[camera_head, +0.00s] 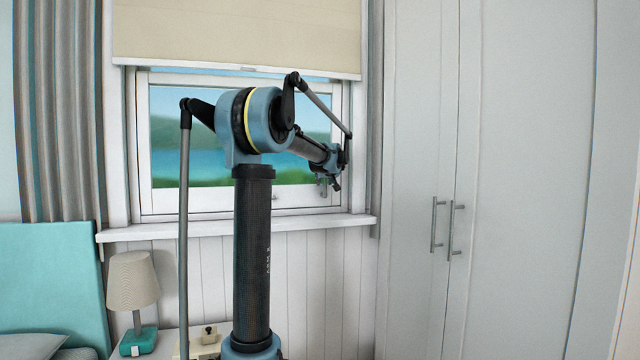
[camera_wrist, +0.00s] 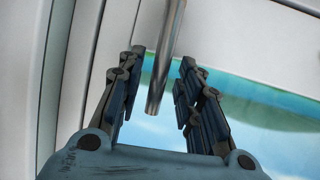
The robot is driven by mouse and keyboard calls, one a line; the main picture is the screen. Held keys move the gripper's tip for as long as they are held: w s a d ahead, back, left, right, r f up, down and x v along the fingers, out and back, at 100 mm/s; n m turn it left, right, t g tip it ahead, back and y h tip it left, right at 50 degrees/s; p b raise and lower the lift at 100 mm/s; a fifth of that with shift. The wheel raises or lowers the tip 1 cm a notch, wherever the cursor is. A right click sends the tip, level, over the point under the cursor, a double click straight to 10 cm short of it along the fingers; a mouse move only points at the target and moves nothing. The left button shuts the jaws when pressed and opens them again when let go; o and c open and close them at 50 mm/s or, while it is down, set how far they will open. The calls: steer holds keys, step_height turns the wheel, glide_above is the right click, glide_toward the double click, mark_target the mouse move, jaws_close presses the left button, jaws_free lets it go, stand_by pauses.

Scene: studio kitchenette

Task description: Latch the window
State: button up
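The window (camera_head: 225,200) is in the middle of the head view, white-framed, with lake and hills behind its glass. I cannot tell whether its sash is fully closed. In the wrist view, a grey metal window handle (camera_wrist: 166,65) runs down from the top edge, and its free end is near the middle. My gripper (camera_wrist: 161,58) is open, with one finger on each side of the handle and gaps visible between. In the head view, my gripper (camera_head: 334,182) is at the right side of the window frame, small and partly hidden by my arm.
A beige blind (camera_head: 235,35) covers the window's top. A white sill (camera_head: 330,222) runs below it. A tall wardrobe (camera_head: 520,150) with two bar handles stands at right. A lamp (camera_head: 133,283) stands on a nightstand at lower left, beside a teal headboard (camera_head: 50,275) and grey curtain (camera_head: 60,110).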

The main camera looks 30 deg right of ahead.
steer(key=shift+w+d+f, duration=0.15)
steer(key=shift+w, duration=0.2)
